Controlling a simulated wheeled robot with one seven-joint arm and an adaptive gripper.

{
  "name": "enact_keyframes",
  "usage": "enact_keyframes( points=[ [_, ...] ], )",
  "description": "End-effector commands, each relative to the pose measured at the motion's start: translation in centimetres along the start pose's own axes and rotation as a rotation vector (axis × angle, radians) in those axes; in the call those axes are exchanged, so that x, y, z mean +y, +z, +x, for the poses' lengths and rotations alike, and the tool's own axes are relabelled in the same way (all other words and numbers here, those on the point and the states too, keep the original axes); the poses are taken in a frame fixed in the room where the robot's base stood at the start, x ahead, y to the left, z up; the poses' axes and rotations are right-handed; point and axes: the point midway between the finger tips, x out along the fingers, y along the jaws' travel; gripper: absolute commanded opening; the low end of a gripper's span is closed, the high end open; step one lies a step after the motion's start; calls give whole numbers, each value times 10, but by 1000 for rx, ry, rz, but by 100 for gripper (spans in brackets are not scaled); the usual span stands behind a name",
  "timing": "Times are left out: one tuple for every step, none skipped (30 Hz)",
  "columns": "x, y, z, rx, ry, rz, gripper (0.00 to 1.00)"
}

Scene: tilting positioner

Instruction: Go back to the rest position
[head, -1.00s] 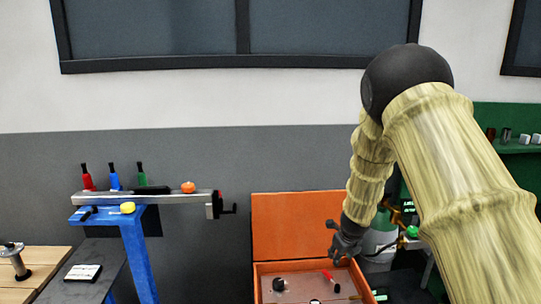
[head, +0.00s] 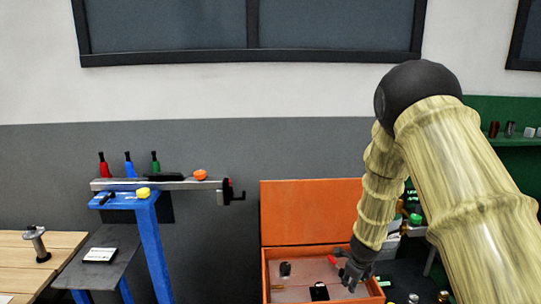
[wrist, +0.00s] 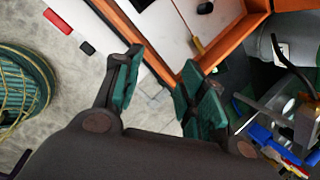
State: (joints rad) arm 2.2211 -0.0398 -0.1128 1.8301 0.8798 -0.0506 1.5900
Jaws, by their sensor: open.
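My gripper (head: 352,279) hangs at the lower end of my arm in the head view, in front of the right part of an open orange box (head: 312,211). In the wrist view my gripper (wrist: 158,82) shows two green-padded fingers spread apart with nothing between them. Pale grey floor shows between and beyond the fingers. The box's orange rim (wrist: 222,42) runs past the fingertips in the wrist view. I cannot tell the exact height of my gripper above the box.
The box holds a red-handled tool (head: 333,261) and a dark item (head: 285,269). A blue positioner stand (head: 152,250) with a grey beam stands at left. A wooden table (head: 60,244) is at far left. A green coiled thing (wrist: 22,88) lies on the floor.

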Motion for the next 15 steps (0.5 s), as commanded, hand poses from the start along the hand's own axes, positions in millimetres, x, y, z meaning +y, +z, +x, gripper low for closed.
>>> enact_keyframes(
  points=[
    [9,-10,10,14,4,-35,41],
    [14,-17,16,24,7,-66,41],
    [21,-25,22,36,8,-108,41],
    [26,-30,27,44,9,-137,41],
    [34,-40,35,57,14,-178,41],
    [42,-51,43,71,17,-231,41],
    [50,-61,51,83,23,-279,41],
    [58,-72,58,96,28,-329,41],
    [71,-89,69,114,38,-404,41],
    [80,-102,77,127,45,-463,41],
    [90,-114,84,139,55,-525,41],
    [103,-132,94,153,69,-608,41],
    [113,-144,100,161,79,-673,41],
    [124,-157,107,170,92,-737,41],
    [138,-173,115,177,109,-825,41]
  ],
)
